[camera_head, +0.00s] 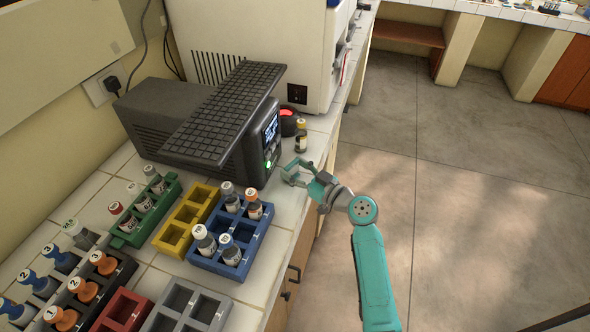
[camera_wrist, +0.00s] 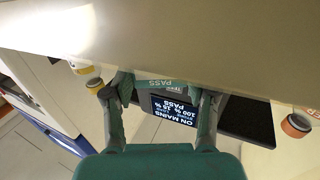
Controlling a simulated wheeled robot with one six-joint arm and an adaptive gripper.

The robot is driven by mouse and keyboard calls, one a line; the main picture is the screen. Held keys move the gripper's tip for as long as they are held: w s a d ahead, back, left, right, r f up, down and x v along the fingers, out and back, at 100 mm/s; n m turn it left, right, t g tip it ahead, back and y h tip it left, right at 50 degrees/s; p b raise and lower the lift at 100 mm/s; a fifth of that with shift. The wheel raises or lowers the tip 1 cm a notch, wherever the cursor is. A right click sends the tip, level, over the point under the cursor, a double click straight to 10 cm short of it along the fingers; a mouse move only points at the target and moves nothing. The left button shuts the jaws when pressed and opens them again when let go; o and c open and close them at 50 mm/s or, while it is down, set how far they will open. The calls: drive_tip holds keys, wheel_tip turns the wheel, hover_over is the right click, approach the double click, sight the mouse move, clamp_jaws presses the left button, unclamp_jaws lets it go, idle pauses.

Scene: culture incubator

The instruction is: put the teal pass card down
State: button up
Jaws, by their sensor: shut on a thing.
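My gripper (camera_head: 291,173) is beside the front of a dark grey box-shaped device (camera_head: 262,150), near the counter's right edge. In the wrist view my gripper (camera_wrist: 158,92) is shut on the teal pass card (camera_wrist: 153,84). The card shows as a narrow teal strip with lettering between the fingertips, in front of the device's lit screen (camera_wrist: 172,107). I cannot make out the card in the head view.
A small amber vial (camera_head: 301,137) and a black piece with a red light (camera_head: 287,122) stand just behind my gripper. A blue rack (camera_head: 262,233) with several vials is to the front left. Open floor lies right.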

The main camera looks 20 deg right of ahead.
drive_tip(key=shift+f, duration=0.25)
drive_tip(key=o, duration=1)
drive_tip(key=shift+r, duration=0.2)
drive_tip(key=v, duration=1.2)
drive_tip(key=shift+f, duration=0.1)
